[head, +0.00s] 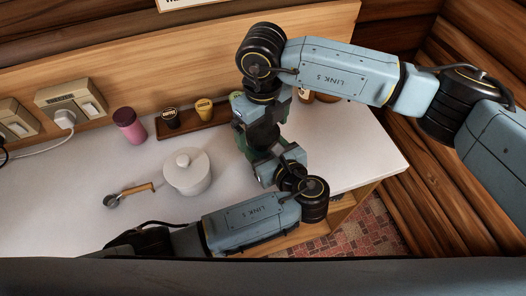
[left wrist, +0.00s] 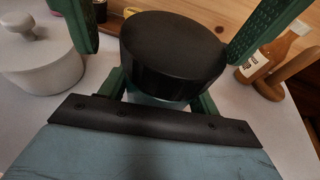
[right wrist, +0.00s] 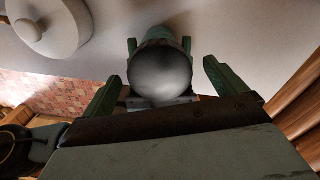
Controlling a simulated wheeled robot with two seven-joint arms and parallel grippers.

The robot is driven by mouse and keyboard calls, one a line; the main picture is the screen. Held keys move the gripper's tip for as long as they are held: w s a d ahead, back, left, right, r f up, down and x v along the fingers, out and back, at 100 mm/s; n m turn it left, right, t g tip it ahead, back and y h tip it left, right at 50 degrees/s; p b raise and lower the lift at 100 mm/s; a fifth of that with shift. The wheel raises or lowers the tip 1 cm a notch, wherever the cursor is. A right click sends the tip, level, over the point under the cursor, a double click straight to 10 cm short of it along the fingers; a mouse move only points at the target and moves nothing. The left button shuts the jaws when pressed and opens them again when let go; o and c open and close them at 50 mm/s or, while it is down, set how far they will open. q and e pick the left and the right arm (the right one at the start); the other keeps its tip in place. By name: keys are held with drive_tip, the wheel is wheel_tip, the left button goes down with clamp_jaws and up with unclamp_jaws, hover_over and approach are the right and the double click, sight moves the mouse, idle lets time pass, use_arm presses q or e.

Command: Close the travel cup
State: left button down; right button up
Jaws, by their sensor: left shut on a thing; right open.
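The travel cup shows in the left wrist view as a black lid (left wrist: 172,50) over a pale body (left wrist: 152,101). In the right wrist view I see the lid's round end (right wrist: 160,72), with a grey sheen. My left gripper (left wrist: 160,88) is shut on the cup below the lid. My right gripper (right wrist: 163,68) is open, with its fingers on both sides of the lid and gaps between. I cannot tell how firmly the lid sits. In the head view my two grippers meet (head: 258,145) and hide the cup.
On the white counter (head: 80,210) are a lidded white pot (head: 187,175), a wooden-handled scoop (head: 130,194), a pink tumbler (head: 129,125) and a wooden tray (head: 190,126) with small jars. A bottle (left wrist: 275,60) stands close by. The counter's right edge drops to the floor.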

wheel_tip(320, 180, up, 12)
drive_tip(key=shift+f, duration=0.25)
use_arm(q)
drive_tip(key=shift+c, duration=1.3)
unclamp_jaws()
drive_tip(key=shift+s, duration=0.1)
drive_tip(key=v, duration=1.3)
drive_tip(key=shift+d, duration=0.15)
drive_tip(key=shift+r, duration=0.1)
drive_tip(key=shift+s, duration=0.1)
